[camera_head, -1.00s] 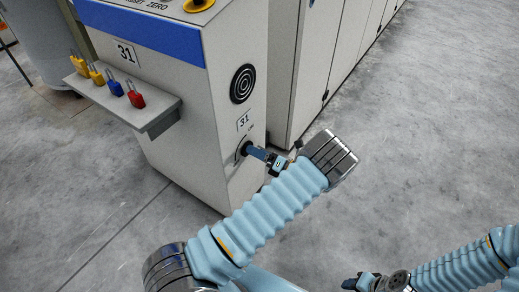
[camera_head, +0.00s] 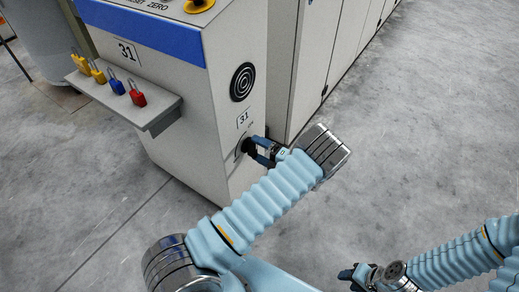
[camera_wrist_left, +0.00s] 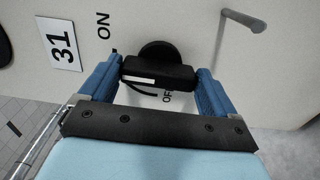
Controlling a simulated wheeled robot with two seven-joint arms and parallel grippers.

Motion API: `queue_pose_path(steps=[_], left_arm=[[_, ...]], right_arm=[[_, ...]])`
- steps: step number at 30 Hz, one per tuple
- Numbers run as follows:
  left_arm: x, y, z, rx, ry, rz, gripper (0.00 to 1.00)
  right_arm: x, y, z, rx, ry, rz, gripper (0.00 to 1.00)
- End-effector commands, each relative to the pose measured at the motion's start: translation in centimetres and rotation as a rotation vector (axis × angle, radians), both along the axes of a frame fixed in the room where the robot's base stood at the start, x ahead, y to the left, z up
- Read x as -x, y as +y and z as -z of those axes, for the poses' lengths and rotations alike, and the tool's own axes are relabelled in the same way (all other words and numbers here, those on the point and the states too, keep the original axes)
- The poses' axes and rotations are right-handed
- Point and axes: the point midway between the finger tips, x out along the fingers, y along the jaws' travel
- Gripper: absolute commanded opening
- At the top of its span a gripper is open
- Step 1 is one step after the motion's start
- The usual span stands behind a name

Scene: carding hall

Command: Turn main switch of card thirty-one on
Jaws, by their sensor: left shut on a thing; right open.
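The main switch (camera_head: 241,149) is a black rotary knob low on the narrow face of the cabinet marked 31. In the left wrist view its black handle bar (camera_wrist_left: 158,73) sits between the two blue fingers of my left gripper (camera_wrist_left: 160,72), which is shut on it. A white mark shows on the bar. "ON" is printed to the upper left of the knob, and "OFF" is partly visible just below the bar. In the head view my left gripper (camera_head: 252,150) reaches the knob from the right. My right gripper (camera_head: 347,275) is open and empty above the floor.
A shelf (camera_head: 150,118) on the cabinet holds several coloured padlocks (camera_head: 115,84). A round black grille (camera_head: 243,82) and a 31 label (camera_head: 243,119) are above the switch. Tall grey cabinets (camera_head: 318,50) stand behind. The floor at right is clear.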

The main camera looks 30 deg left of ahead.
Motion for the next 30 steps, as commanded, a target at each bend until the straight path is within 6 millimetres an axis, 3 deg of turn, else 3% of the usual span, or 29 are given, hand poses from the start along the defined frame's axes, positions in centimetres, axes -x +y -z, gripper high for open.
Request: queue_pose_path(steps=[15, 16, 17, 25, 30], left_arm=[[0.1, -0.2, 0.2, 0.002, 0.023, 0.000, 0.60], [0.1, -0.2, 0.2, 0.002, 0.023, 0.000, 0.93], [0.1, -0.2, 0.2, 0.002, 0.023, 0.001, 0.98], [0.0, -0.2, 0.1, 0.001, 0.019, 0.001, 1.00], [0.2, -2.3, 0.2, 0.002, 0.018, 0.003, 1.00]], right_arm=[[0.0, 0.0, 0.0, 0.000, 0.000, 0.000, 0.43], [0.0, 0.0, 0.0, 0.000, 0.000, 0.000, 0.43], [0.0, 0.0, 0.0, 0.000, 0.000, 0.000, 0.43], [0.0, 0.0, 0.0, 0.000, 0.000, 0.000, 0.43], [0.0, -0.1, 0.2, 0.001, 0.000, 0.001, 0.43]])
